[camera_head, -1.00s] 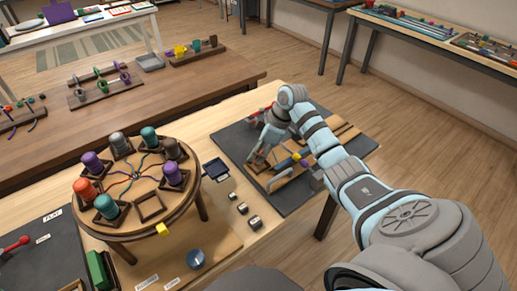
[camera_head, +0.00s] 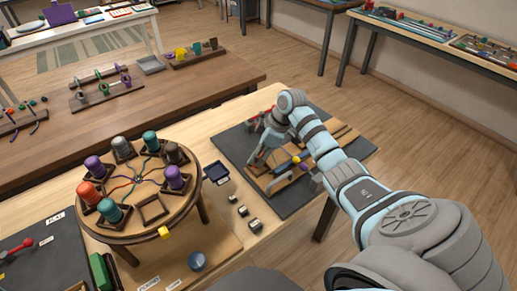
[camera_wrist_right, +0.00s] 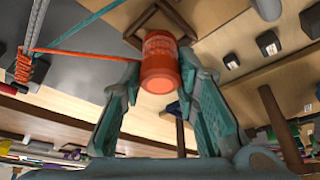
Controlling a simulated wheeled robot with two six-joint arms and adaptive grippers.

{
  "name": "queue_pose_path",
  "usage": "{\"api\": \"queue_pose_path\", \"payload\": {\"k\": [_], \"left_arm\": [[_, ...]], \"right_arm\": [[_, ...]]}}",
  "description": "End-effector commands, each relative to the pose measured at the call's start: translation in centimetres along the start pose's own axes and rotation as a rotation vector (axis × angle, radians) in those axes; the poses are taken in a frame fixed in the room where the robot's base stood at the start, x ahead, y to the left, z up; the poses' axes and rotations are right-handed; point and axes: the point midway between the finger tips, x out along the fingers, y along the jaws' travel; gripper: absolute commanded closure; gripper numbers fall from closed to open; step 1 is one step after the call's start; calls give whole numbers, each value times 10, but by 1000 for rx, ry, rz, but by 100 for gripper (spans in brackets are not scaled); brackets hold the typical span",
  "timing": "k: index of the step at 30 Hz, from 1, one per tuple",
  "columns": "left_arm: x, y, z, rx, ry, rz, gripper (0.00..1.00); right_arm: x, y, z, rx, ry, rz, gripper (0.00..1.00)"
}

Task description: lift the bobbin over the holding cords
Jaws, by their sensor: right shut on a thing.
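In the right wrist view, an orange bobbin (camera_wrist_right: 160,62) sits between the fingers of my right gripper (camera_wrist_right: 158,78), which is shut on it. A taut orange cord (camera_wrist_right: 90,54) runs left from it to a grey and orange corded bundle (camera_wrist_right: 24,68). A teal cord (camera_wrist_right: 85,24) slants down toward the same bundle, above the orange one. A square wooden frame (camera_wrist_right: 185,30) shows behind the bobbin; I cannot tell if they touch. In the head view my right gripper (camera_head: 257,158) is low over the dark mat (camera_head: 229,141), hiding the held bobbin. My left gripper is not in view.
A round wooden stand (camera_head: 130,222) at left carries several bobbins, including another orange one (camera_head: 90,193), and an empty square holder (camera_head: 151,208). Small metal blocks (camera_head: 243,211) lie between stand and mat.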

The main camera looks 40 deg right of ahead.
Motion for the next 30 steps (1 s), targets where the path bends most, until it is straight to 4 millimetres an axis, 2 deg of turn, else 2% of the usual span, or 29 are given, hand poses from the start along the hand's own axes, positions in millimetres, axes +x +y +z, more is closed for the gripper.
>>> {"api": "queue_pose_path", "payload": {"k": [30], "left_arm": [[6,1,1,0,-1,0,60]], "right_arm": [[15,0,6,1,0,0,100]]}}
